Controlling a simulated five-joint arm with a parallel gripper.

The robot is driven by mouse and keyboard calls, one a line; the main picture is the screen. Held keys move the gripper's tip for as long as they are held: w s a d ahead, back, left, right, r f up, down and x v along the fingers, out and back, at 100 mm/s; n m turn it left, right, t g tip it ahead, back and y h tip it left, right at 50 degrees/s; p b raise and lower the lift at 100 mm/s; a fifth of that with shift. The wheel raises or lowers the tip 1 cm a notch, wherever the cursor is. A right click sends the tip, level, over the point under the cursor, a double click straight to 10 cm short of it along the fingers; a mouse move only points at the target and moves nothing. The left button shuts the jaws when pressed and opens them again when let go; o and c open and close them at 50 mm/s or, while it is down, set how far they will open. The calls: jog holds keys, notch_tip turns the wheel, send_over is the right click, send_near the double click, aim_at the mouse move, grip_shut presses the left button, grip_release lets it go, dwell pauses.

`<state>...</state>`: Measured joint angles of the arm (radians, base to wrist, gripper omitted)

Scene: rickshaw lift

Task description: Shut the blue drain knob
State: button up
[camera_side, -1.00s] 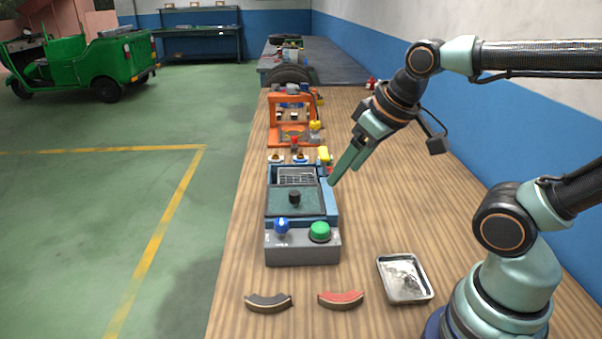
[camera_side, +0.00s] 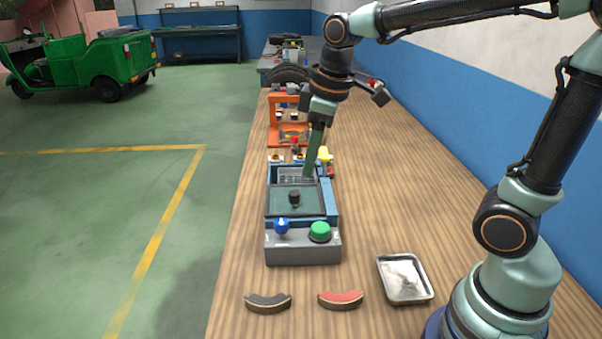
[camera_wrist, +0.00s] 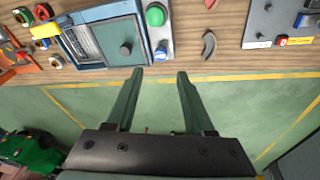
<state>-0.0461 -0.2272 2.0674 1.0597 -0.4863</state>
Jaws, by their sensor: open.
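In the wrist view the blue knob (camera_wrist: 161,52) shows below the green button (camera_wrist: 155,15), near the box's edge. My gripper (camera_side: 309,176) is above the back part of the box in the side view, fingers pointing down, apart from the knob. In the wrist view my gripper (camera_wrist: 158,74) has its two fingers spread with nothing between them. The box has a dark lid with a black knob (camera_side: 294,198).
A dark curved shoe (camera_side: 268,302), a red curved shoe (camera_side: 340,299) and a metal tray (camera_side: 405,278) lie in front of the box. An orange frame (camera_side: 289,120) and yellow-topped part (camera_side: 324,155) stand behind it. The bench's left edge is close by the box.

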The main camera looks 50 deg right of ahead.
aim_at(280, 221)
jog(key=w+a+f+n+g, duration=0.2)
jog(key=w+f+n+g, duration=0.1)
jog(key=w+f+n, duration=0.3)
jog(key=f, duration=0.7)
jog(key=w+f, duration=0.1)
jog(key=f, duration=0.3)
jog(key=shift+a, duration=0.1)
jog(key=shift+r, duration=0.1)
jog(key=shift+c, duration=0.2)
grip_shut()
